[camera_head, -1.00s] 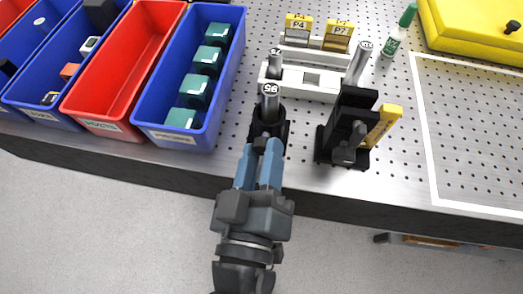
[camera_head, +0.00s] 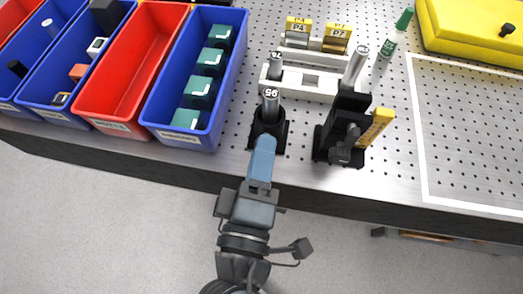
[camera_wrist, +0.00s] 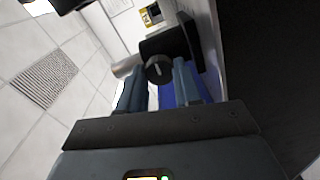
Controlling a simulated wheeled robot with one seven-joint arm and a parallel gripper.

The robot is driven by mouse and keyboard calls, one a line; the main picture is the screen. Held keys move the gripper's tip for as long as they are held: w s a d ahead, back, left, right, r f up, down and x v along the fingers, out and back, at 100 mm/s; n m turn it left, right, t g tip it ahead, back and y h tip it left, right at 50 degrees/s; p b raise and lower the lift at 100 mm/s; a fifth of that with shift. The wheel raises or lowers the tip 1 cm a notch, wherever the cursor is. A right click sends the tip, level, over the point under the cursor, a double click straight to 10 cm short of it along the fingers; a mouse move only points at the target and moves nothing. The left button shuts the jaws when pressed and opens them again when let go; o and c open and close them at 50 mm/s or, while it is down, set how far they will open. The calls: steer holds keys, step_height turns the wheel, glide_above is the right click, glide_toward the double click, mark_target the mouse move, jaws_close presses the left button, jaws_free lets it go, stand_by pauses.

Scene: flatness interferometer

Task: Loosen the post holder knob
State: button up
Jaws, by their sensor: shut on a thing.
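The black post holder (camera_head: 257,129) stands near the table's front edge, with a steel post (camera_head: 270,100) labelled 95 upright in it. Its round black knob (camera_wrist: 158,69), with a pale line across its face, shows between my fingers in the wrist view. In the head view my fingers hide the knob. My gripper (camera_head: 263,142) reaches the holder from the front, below it in the picture. It is shut on the knob, one blue finger on either side. In the wrist view the fingertips (camera_wrist: 160,72) flank the knob closely.
A second black holder (camera_head: 341,130) with a yellow tag (camera_head: 378,127) stands close on the right. A white rack (camera_head: 322,86) with posts is behind. A blue bin (camera_head: 187,135) stands left. The white-outlined area (camera_head: 470,140) at right is clear.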

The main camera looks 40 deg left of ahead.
stand_by(0.5)
steer(key=o, duration=1)
steer(key=shift+o, duration=0.2)
steer(key=shift+s, duration=0.1)
steer(key=b+v, duration=0.2)
steer(key=v, duration=0.5)
steer(key=shift+s+d+b, duration=0.2)
steer(key=shift+s+b, duration=0.1)
steer(key=shift+b, duration=0.1)
steer(key=s+d+f+m+h, duration=0.25)
steer(key=d+m, duration=0.45)
steer(key=d, duration=0.4)
steer(key=s+d+f+m+h, duration=0.1)
steer(key=d+f+m+h, duration=0.2)
steer(key=d+m, duration=0.6)
steer(key=s+d+r+m+h, duration=0.2)
steer(key=d+m, duration=0.1)
steer(key=d, duration=0.2)
steer(key=s+d+r+m+h, duration=0.2)
steer(key=d, duration=0.4)
steer(key=shift+s+m, duration=0.35)
steer(key=shift+m, duration=0.05)
